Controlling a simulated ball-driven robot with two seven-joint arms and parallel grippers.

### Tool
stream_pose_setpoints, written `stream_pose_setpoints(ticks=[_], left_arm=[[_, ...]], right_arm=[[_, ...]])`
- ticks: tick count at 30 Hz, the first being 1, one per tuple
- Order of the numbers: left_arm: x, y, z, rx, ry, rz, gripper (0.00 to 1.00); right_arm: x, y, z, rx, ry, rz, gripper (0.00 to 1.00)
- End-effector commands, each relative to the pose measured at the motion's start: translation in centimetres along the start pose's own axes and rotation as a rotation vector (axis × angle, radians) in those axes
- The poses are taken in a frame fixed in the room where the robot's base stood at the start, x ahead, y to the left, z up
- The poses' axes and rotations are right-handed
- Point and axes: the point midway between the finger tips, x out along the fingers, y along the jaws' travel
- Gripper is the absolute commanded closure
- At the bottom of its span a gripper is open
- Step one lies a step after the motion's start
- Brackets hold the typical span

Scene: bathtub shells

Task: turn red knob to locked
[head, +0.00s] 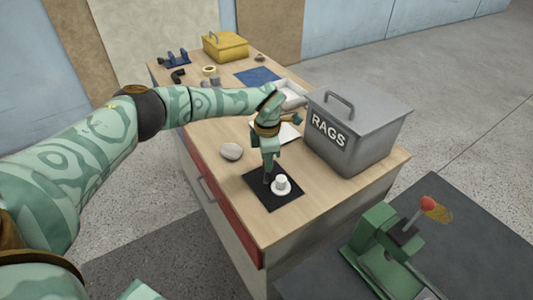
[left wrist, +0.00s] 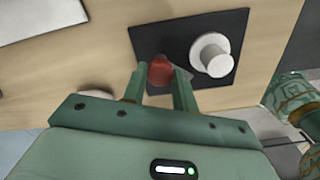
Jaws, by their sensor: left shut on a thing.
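The red knob (left wrist: 160,72) sits on a black plate (left wrist: 192,24) in the left wrist view, between the fingers of my left gripper (left wrist: 160,86). The gripper is shut on it. In the head view my left gripper (head: 267,180) points down at the black plate (head: 288,202) on the bench, and the red knob is hidden behind it. A white round knob (head: 281,184) stands on the same plate just right of the fingers; it also shows in the left wrist view (left wrist: 214,55). I see no readable lock marking. My right gripper is not in view.
A grey RAGS box (head: 365,120) stands close right of my left wrist on the wooden bench. A pale stone-like object (head: 231,151) lies left. A yellow box (head: 225,46) is at the back. A green lever device (head: 380,245) with a red ball stands lower right.

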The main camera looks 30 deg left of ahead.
Motion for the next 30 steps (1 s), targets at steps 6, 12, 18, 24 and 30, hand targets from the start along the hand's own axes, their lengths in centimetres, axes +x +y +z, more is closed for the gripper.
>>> stream_pose_setpoints(ticks=[6,12,18,24,30], left_arm=[[-0.5,0.1,0.1,-0.204,-0.003,0.004,0.95],[-0.4,0.1,0.1,-0.381,-0.003,0.003,0.95],[-0.4,0.1,0.1,-0.521,-0.004,0.003,0.95],[-0.3,0.1,0.1,-0.616,-0.004,0.004,0.95],[-0.3,0.2,0.1,-0.664,-0.005,0.004,0.95]], right_arm=[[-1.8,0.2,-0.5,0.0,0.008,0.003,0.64],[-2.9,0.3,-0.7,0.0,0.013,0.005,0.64],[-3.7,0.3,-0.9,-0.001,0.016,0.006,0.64],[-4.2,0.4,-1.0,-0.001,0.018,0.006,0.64],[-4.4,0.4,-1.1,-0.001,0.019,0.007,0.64]])
